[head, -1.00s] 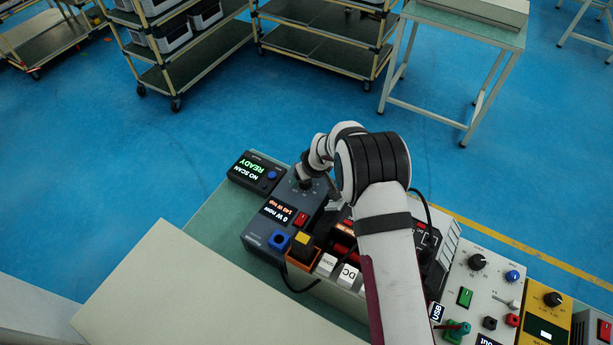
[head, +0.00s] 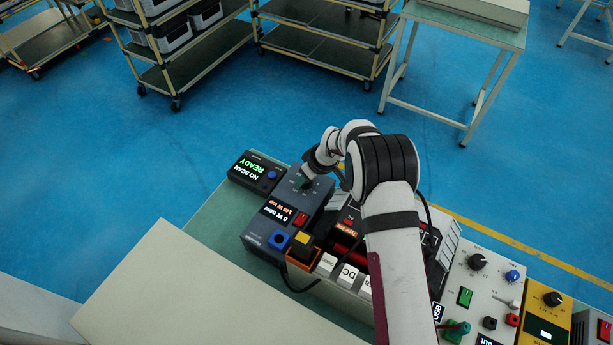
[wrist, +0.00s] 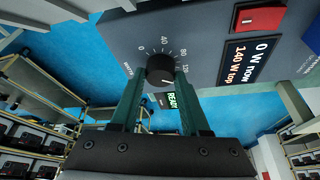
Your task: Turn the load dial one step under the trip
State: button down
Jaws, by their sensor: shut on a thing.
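The load dial (wrist: 160,69) is a black round knob on the grey load unit (wrist: 120,45), with a printed scale showing 0, 40, 80 and 120. A pale mark on its face points toward the lower right in the wrist view, beyond the 120 print; the exact step is hard to tell. My gripper (wrist: 160,76) is shut on the dial, one green finger on each side. In the head view my gripper (head: 308,181) is over the far end of the load unit (head: 257,235). Its display (head: 277,211) reads 0 W now, 140 W top.
A scanner box (head: 254,172) reading NO SCAN READY stands beside the load unit. Several panels line the bench to the right. The pale board (head: 190,290) in front is bare.

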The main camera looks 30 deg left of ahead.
jog(key=shift+w+n, duration=0.1)
jog(key=shift+n, duration=0.7)
jog(key=shift+c, duration=1.9)
grip_release()
jog(key=shift+r, duration=0.1)
jog(key=v, duration=1.5)
jog(key=shift+w+d+r, duration=0.25)
jog(key=shift+d, duration=0.05)
jog(key=shift+g, duration=0.3)
